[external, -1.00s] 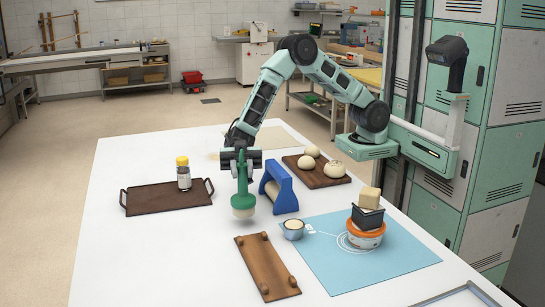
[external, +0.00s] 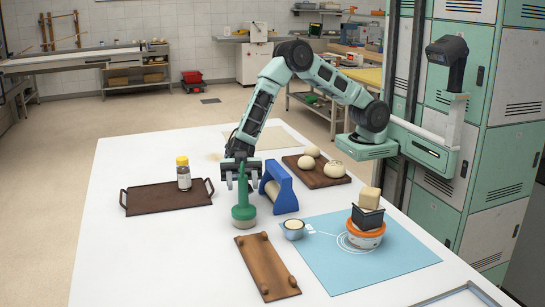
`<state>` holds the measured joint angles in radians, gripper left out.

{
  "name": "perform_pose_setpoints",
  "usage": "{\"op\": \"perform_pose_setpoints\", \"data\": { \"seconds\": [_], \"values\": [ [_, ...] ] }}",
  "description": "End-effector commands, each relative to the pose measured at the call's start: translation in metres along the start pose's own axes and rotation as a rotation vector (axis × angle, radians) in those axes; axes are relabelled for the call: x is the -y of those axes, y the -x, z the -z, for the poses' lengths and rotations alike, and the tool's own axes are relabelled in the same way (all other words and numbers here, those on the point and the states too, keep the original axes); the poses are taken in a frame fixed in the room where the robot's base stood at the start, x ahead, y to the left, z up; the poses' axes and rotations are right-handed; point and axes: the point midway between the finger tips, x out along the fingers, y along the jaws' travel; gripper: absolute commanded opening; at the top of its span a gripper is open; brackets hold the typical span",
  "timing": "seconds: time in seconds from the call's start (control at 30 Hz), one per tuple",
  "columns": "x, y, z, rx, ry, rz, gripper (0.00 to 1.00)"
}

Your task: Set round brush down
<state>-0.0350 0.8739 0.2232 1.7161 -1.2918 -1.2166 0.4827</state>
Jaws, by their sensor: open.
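The round brush (external: 243,213) has a green handle and a pale round bristle head. It stands upright, bristles down, on the white table (external: 150,245). My gripper (external: 241,184) is right above it, with its fingers open on either side of the upper handle. Whether a finger still touches the handle is too small to tell.
A blue stand with a roller (external: 281,188) is close to the right of the brush. A brown tray (external: 150,199) with a yellow-capped bottle (external: 183,173) is at left.

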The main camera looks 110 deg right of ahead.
Motion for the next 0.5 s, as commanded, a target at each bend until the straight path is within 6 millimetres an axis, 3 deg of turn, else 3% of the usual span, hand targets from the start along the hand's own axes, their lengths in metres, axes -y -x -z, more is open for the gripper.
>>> {"op": "perform_pose_setpoints", "data": {
  "seconds": [0.17,0.5],
  "values": [
    [-0.001,0.019,0.001,0.0,0.001,-0.003,0.45],
    [-0.001,0.09,0.001,0.0,0.001,-0.004,0.45]
  ]
}}
